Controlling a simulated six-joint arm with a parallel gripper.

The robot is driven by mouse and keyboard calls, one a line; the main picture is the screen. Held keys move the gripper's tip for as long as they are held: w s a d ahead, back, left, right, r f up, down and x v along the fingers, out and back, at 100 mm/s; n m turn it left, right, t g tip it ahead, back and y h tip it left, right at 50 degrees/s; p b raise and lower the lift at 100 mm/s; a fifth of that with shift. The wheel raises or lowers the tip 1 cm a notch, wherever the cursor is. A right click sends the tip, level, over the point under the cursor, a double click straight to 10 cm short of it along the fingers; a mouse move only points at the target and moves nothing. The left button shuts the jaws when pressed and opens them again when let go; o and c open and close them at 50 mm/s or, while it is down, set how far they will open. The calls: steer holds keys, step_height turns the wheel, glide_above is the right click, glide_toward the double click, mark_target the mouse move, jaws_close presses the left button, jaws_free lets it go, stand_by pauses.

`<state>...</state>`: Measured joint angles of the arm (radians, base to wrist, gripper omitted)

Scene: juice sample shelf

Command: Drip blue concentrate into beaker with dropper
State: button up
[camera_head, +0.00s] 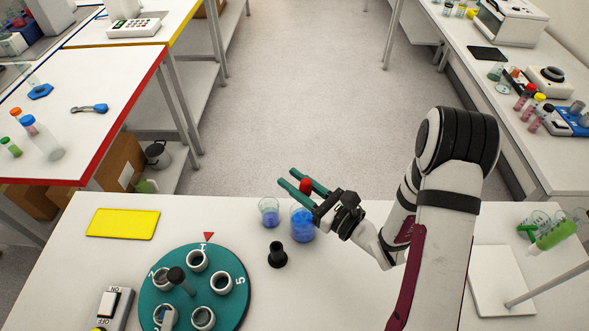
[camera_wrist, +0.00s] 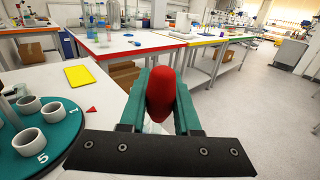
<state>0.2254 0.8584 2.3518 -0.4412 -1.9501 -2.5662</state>
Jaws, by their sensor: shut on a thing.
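My gripper (camera_head: 289,179) has teal fingers and is shut on the red bulb of the dropper (camera_head: 306,186). The bulb also fills the space between the fingers in the wrist view (camera_wrist: 161,95). The dropper's lower part is mostly hidden. A larger container of blue liquid (camera_head: 302,226) stands directly below the gripper in the head view; I cannot tell whether the dropper tip is inside it. A smaller glass beaker (camera_head: 269,213) with some blue in the bottom stands just left of it.
A black stand (camera_head: 277,257) is in front of the beakers. A teal numbered turntable (camera_head: 238,283) with white cup holders is at the front left, and a yellow mat (camera_head: 123,223) lies behind it. A white board (camera_head: 490,290) with a rod is at the right.

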mark_target(295, 206)
steer(key=shift+f, duration=2.9)
steer(key=shift+o, duration=1.1)
jaws_close()
jaws_free()
steer(key=shift+c, duration=1.1)
